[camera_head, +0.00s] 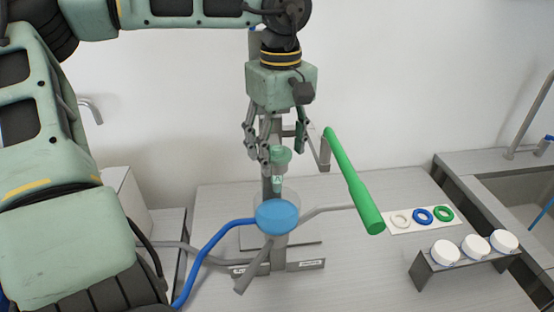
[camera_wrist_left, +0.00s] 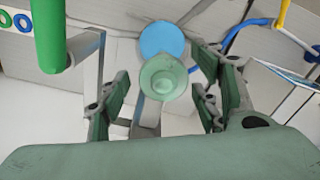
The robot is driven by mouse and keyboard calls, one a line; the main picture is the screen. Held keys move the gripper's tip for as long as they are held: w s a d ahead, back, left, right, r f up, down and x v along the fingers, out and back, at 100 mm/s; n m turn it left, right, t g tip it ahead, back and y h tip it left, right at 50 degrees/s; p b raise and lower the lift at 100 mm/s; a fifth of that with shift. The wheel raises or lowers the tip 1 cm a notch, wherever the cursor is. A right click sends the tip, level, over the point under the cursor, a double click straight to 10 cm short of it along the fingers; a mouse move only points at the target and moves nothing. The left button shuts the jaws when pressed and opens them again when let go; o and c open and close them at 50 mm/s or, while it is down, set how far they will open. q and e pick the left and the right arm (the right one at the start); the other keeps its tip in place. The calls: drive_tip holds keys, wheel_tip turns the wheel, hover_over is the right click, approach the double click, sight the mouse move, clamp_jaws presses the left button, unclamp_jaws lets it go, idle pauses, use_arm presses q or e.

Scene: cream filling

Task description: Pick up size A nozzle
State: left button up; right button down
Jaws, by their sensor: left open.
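The size A nozzle (camera_head: 278,183) is a pale green, tapered piece with a wider cap and a letter A on its side. It stands upright above the blue disc of the machine. In the left wrist view its round top (camera_wrist_left: 163,77) shows between my finger pads. In the wrist view there are gaps between the pads and the nozzle. Whether the lower end of the nozzle touches its support cannot be told. My right gripper is not in view.
The blue disc (camera_head: 277,214) sits below the nozzle, with blue (camera_head: 212,250) and grey arms around it. A thick green bar (camera_head: 352,182) rises close right of my gripper. Coloured rings (camera_head: 422,215), a rack of white-topped cups (camera_head: 475,246) and a sink (camera_head: 520,190) lie right.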

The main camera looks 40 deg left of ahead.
use_arm(q)
drive_tip(key=f, duration=0.2)
drive_tip(key=shift+w+a+f, duration=0.2)
drive_tip(key=shift+a+f, duration=0.05)
drive_tip(key=shift+f, duration=0.3)
drive_tip(key=shift+s+d, duration=0.1)
drive_tip(key=shift+c, duration=0.4)
drive_tip(key=c, duration=1.1)
drive_tip(key=shift+c, duration=1.2)
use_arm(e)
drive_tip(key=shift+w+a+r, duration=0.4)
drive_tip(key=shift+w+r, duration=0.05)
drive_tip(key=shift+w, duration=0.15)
